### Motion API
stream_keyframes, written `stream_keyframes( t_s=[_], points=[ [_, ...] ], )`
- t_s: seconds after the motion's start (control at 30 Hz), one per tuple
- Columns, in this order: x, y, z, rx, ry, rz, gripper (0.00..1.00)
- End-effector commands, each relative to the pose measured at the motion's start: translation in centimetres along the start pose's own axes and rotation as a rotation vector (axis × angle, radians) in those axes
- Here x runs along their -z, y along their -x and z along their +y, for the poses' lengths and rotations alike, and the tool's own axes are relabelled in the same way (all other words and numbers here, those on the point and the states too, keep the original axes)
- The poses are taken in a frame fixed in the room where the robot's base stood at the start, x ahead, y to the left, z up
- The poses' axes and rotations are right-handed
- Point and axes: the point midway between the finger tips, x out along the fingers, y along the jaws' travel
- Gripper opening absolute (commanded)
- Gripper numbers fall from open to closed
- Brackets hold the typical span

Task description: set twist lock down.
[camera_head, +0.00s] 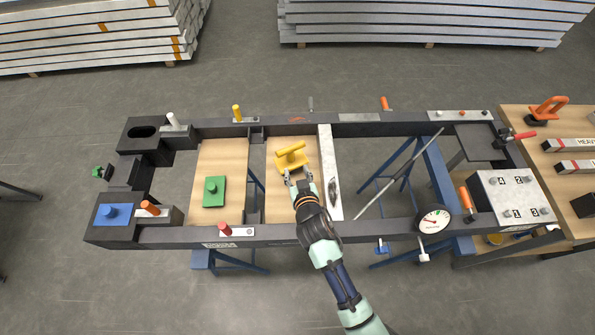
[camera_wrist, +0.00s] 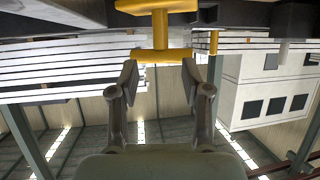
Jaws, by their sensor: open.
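The yellow twist lock (camera_head: 290,157), with a flat base and a raised handle, rests on a wooden board (camera_head: 283,211) in the middle of the dark frame. My gripper (camera_head: 297,175) is just on the near side of it, low over the board. In the wrist view the yellow twist lock (camera_wrist: 161,32) shows at the top, with a crossbar facing my gripper (camera_wrist: 160,68). The two fingers are spread apart, with their tips near the ends of that bar. I cannot tell whether they touch it. Nothing is clamped between them.
A green block (camera_head: 214,190) lies on the left board. A blue block (camera_head: 109,212) sits at the frame's left corner. A pale bar (camera_head: 328,150) crosses the frame just right of my gripper. A dial gauge (camera_head: 432,220) stands at the near right edge.

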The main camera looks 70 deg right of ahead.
Motion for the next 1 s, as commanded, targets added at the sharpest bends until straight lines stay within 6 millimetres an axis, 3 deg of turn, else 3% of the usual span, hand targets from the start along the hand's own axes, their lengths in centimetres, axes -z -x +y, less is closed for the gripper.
stream_keyframes(
  t_s=[0.53,0.63,0.67,0.77,0.8,0.87,0.9,1.0],
  points=[
    [0.0,0.7,0.0,0.000,0.000,0.000,0.48],
    [0.8,1.2,-1.4,0.023,0.007,0.001,0.48],
    [1.6,1.6,-2.4,0.041,0.012,0.002,0.48],
    [4.9,5.0,-8.9,0.162,0.047,-0.007,0.48],
    [6.4,7.4,-12.3,0.236,0.070,-0.015,0.48],
    [8.2,11.9,-17.2,0.360,0.117,-0.031,0.48],
    [9.1,15.1,-20.0,0.445,0.154,-0.041,0.48],
    [10.2,23.4,-25.2,0.647,0.255,-0.058,0.48]
  ],
)
